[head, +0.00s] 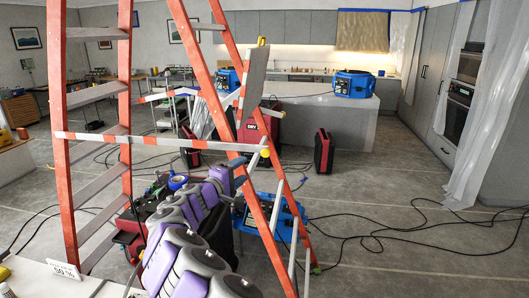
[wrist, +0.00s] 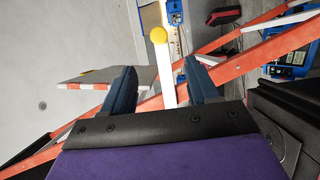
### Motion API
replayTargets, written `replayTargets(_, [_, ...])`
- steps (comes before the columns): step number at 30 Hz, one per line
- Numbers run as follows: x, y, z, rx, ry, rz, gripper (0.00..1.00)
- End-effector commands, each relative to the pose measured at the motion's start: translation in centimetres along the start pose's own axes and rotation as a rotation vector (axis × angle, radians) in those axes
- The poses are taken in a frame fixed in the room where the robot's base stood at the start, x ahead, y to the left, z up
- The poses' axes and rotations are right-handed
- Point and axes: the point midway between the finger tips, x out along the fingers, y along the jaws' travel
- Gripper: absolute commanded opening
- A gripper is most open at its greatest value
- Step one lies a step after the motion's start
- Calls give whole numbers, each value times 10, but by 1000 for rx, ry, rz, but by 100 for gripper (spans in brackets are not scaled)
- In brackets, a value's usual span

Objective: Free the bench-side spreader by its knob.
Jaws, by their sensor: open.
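An orange stepladder (head: 74,190) stands open in front of me. A red-and-white striped spreader bar (head: 160,138) crosses it, with a yellow knob (head: 265,152) at its right end. In the head view my gripper (head: 243,168) is near the knob, partly hidden by the ladder rail.
A blue machine (head: 268,217) stands on the floor behind the ladder's right legs. A dark red unit (head: 323,151) stands farther back. Black cables (head: 380,235) cross the floor at right. Another blue machine (head: 354,84) sits on the grey island.

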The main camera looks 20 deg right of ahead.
Motion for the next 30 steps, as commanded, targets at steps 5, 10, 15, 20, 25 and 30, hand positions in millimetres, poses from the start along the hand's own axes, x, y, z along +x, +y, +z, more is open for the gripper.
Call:
replayTargets(5, [37, -2, 0, 4, -2, -5, 59])
replayTargets(10, [69, -1, 1, 6, -3, -3, 59])
replayTargets(15, [96, -2, 2, 4, -4, -4, 59])
replayTargets(20, [118, -2, 0, 5, -1, -5, 59])
replayTargets(25, [137, 0, 0, 5, -1, -3, 59])
replayTargets(30, [148, 0, 0, 3, 0, -3, 59])
